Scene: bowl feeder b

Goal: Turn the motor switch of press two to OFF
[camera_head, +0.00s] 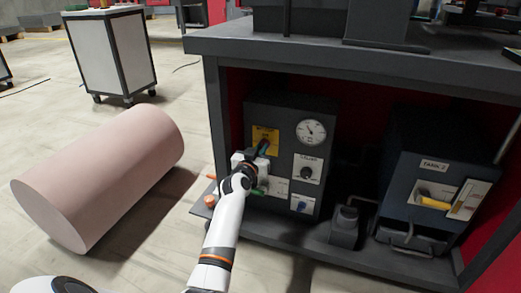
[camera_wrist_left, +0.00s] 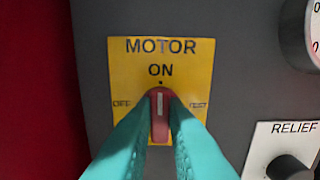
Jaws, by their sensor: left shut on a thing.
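The motor switch (camera_wrist_left: 159,115) is a red knob with a pale line on a yellow plate (camera_wrist_left: 117,62). The plate reads MOTOR, with ON at the top, OFF at the left and another label at the right. The knob's line points up at ON. My left gripper (camera_wrist_left: 159,112) has its teal fingers shut on the knob, one on each side. In the head view the yellow plate (camera_head: 262,133) is on the dark control box under the bench, and my left gripper (camera_head: 262,148) reaches it and hides the knob. My right gripper is not in view.
A gauge (camera_head: 311,132) and a RELIEF knob (camera_wrist_left: 290,168) are to the right of the switch. A box with a yellow handle (camera_head: 433,203) stands further right under the bench top (camera_head: 300,52). A pink cylinder (camera_head: 100,175) lies on the floor at left.

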